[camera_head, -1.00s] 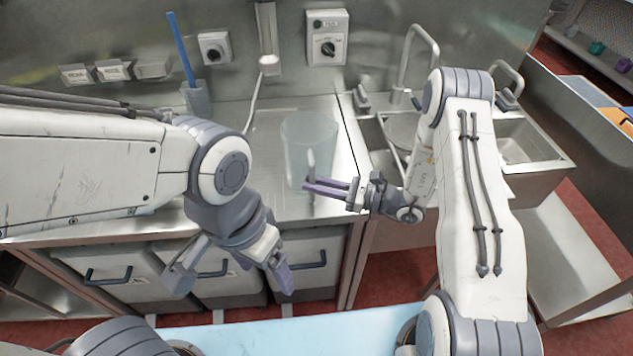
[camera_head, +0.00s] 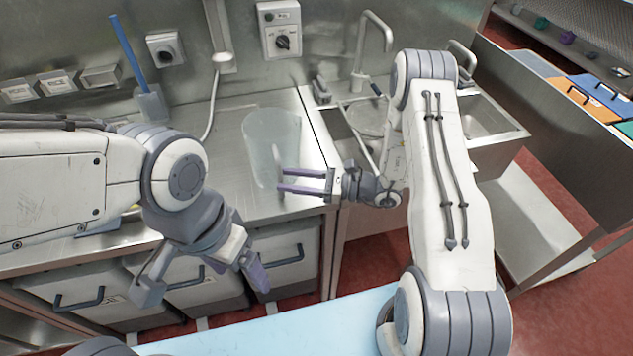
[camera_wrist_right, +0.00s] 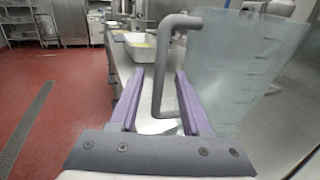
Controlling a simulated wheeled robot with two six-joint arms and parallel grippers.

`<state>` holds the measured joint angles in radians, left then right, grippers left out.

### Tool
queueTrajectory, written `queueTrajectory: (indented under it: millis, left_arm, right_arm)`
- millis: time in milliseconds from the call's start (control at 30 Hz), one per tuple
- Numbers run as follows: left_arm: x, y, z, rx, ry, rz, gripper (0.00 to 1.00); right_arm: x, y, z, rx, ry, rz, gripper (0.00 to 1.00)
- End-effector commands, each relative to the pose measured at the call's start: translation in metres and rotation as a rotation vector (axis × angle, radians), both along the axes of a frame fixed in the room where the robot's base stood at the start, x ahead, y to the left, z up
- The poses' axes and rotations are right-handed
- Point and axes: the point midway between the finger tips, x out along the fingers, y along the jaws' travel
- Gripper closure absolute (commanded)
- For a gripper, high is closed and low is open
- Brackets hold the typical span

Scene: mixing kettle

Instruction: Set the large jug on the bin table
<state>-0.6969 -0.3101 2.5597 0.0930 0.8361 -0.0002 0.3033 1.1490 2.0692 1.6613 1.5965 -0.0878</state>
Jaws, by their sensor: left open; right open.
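The large jug (camera_head: 271,135) is clear and stands upright on the steel bin table (camera_head: 226,152), near its right end. My right gripper (camera_head: 282,181) is open at the jug's near side, by its handle. In the right wrist view the jug's clear wall (camera_wrist_right: 235,65) fills the right side. Its grey handle (camera_wrist_right: 160,75) hangs between the two open purple fingers (camera_wrist_right: 160,105) and is not clamped. My left gripper (camera_head: 205,284) is open and empty, low in front of the bins, away from the jug.
Grey bins (camera_head: 190,287) with dark handles sit under the table. A sink with a tap (camera_head: 372,45) is on the right. A blue-handled tool in a holder (camera_head: 151,104) stands at the back left. A white hose (camera_head: 213,105) hangs behind the jug.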

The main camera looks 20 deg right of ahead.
Motion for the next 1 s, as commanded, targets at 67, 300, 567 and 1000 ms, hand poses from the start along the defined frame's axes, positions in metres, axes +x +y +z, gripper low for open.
queueTrajectory:
  millis: [67,300,567,1000]
  left_arm:
    - [0.000,0.000,-0.009,0.001,0.001,0.000,0.17]
    - [0.000,0.000,-0.022,0.001,0.001,0.000,0.17]
    - [0.000,0.000,-0.028,0.001,0.001,0.000,0.17]
    - [0.000,0.000,-0.028,0.000,0.000,0.000,0.17]
  right_arm:
    - [-0.006,-0.018,-0.004,-0.001,-0.002,-0.008,0.52]
    - [-0.026,-0.065,-0.004,-0.001,-0.003,-0.007,0.52]
    - [-0.039,-0.090,-0.002,-0.003,-0.003,0.005,0.52]
    - [-0.183,0.040,0.062,-0.548,-0.384,1.016,0.52]
